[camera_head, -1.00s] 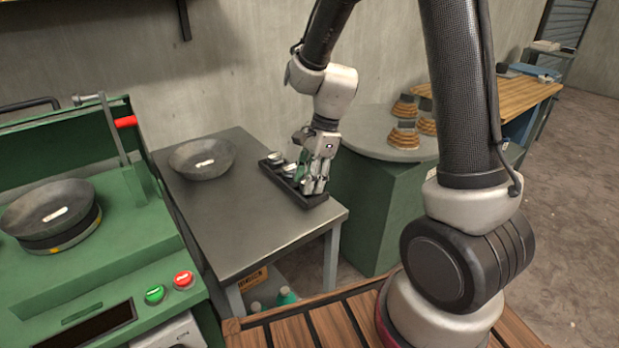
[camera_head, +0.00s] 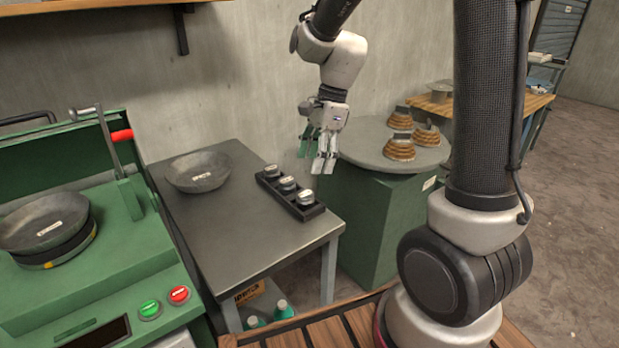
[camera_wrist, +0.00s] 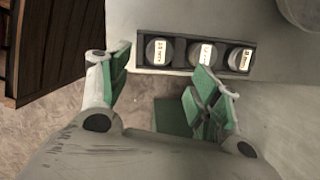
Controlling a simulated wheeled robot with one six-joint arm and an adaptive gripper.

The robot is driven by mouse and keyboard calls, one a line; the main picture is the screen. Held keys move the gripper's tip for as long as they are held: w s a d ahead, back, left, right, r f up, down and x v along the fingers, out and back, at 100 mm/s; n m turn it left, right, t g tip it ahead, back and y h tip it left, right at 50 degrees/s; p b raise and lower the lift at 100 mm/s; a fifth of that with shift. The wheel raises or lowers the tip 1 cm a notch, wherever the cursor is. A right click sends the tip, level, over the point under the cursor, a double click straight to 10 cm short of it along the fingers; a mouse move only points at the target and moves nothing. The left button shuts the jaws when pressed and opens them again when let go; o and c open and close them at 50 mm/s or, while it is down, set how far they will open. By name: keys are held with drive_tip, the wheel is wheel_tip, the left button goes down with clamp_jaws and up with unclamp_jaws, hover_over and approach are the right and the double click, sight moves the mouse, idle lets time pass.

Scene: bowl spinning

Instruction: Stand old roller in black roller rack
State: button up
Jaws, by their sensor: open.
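The black roller rack (camera_head: 319,212) lies on the grey metal table, near its right edge. Three grey rollers with white labels stand in its compartments: a near one (camera_head: 306,197), a middle one (camera_head: 287,184) and a far one (camera_head: 271,170). The wrist view shows the rack (camera_wrist: 196,70) with a roller in each slot; I cannot tell which is the old roller. My gripper (camera_head: 322,155) is open and empty, raised above and to the right of the rack. In the wrist view its green-padded fingers (camera_wrist: 160,88) are apart and touch nothing.
A grey bowl (camera_head: 198,172) sits on the table (camera_head: 250,235) left of the rack. A green machine (camera_head: 120,250) holding another bowl (camera_head: 45,222) stands at left. A round-topped green stand (camera_head: 370,155) with stacked brown pieces is at right. The table front is clear.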

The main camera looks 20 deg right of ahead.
drive_tip(key=s+d+r+n+t+h, duration=0.1)
drive_tip(key=s+d+r+n, duration=0.2)
drive_tip(key=s+d+n, duration=0.1)
drive_tip(key=s+d+r+n+t+h, duration=0.1)
drive_tip(key=s+d+r+n+t, duration=0.1)
drive_tip(key=s+d+r+n, duration=0.2)
drive_tip(key=s+d+r+n+t+h, duration=0.1)
drive_tip(key=s+d+r+n, duration=0.3)
drive_tip(key=s+n, duration=0.4)
drive_tip(key=s, duration=0.3)
drive_tip(key=shift+s+n+t, duration=0.15)
drive_tip(key=shift+n+t, duration=0.15)
drive_tip(key=shift+n, duration=0.1)
